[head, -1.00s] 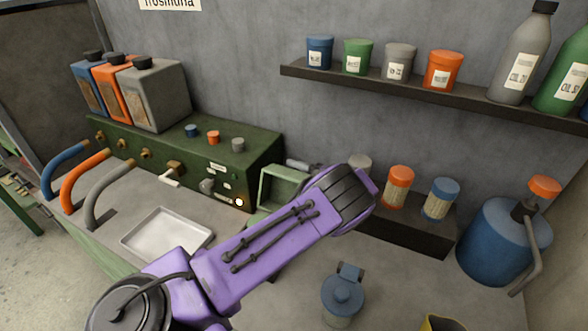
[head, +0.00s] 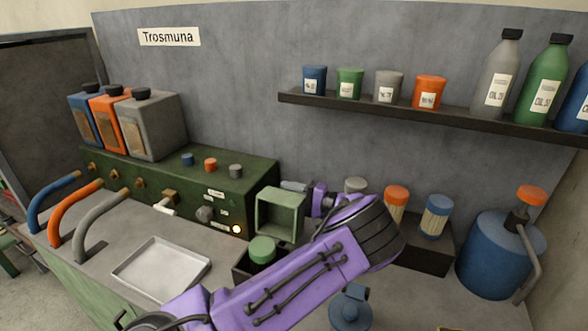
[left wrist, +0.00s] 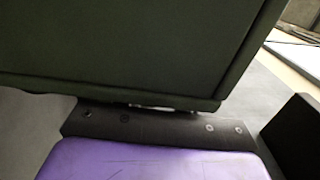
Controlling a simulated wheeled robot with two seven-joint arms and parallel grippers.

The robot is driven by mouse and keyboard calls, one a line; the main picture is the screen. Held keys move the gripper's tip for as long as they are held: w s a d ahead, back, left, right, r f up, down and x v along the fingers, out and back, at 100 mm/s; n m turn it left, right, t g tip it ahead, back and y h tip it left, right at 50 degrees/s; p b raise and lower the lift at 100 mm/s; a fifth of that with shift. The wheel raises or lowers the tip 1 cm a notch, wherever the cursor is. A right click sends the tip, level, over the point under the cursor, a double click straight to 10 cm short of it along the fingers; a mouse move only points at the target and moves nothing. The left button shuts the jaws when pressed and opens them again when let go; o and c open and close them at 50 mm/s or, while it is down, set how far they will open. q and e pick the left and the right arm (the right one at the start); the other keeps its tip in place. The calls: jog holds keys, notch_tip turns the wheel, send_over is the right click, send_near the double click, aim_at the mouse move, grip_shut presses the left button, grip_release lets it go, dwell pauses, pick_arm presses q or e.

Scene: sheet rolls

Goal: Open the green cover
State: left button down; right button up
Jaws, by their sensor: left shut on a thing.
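The green cover (head: 281,213) is a pale green, square, box-like piece at the right end of the dark green machine (head: 232,185). Its hollow side faces the head camera. My left gripper (head: 318,200) is at the cover's right side, partly hidden behind my purple wrist, and is shut on the cover. In the left wrist view a broad green panel (left wrist: 120,50) fills the top, close in front of the purple gripper body. The fingertips are not clearly seen. My right gripper is out of view.
A green-topped filter (head: 262,250) stands in a dark box below the cover. A metal tray (head: 160,268) lies to the left. Orange (head: 396,205) and blue (head: 435,215) filters stand on a dark block behind my wrist. A blue can (head: 500,250) is at right.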

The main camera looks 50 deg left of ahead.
pick_arm(q)
jog(key=shift+w, duration=0.15)
jog(key=c, duration=0.8)
grip_release()
jog(key=shift+o, duration=0.2)
jog(key=shift+f, duration=0.15)
jog(key=b+v, duration=0.5)
jog(key=v, duration=0.5)
jog(key=shift+d, duration=0.25)
jog(key=shift+w, duration=0.1)
